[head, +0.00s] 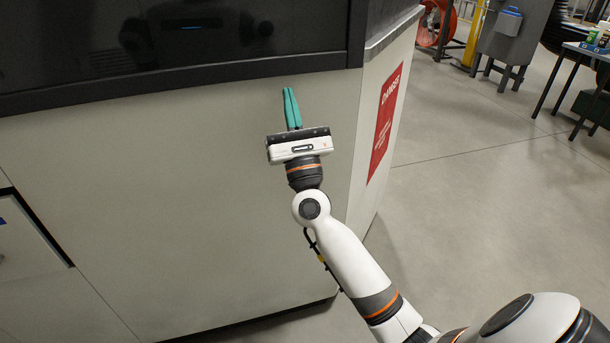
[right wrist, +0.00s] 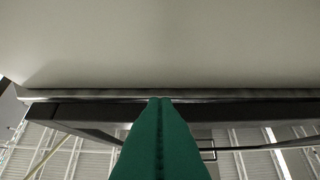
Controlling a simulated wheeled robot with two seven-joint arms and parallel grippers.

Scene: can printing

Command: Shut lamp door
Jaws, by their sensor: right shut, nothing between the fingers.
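A large machine fills the left of the head view, with a pale front panel (head: 190,170) below a dark glass window (head: 110,45). I cannot tell for sure which part is the lamp door. My right gripper (head: 289,90) has teal fingers pressed together and empty. It is in front of the upper right of the pale panel, just below the window's dark frame (head: 200,80). The fingers also show in the right wrist view (right wrist: 160,100), pointing towards a dark edge (right wrist: 240,110) beside a pale surface (right wrist: 160,45). Contact is unclear. My left gripper is out of view.
A panel or compartment (head: 25,245) with a dark gap along its edge is at the far left. A red danger sign (head: 384,125) is on the machine's right side. Open grey floor (head: 480,190) lies to the right, with a table (head: 590,52) at the far right.

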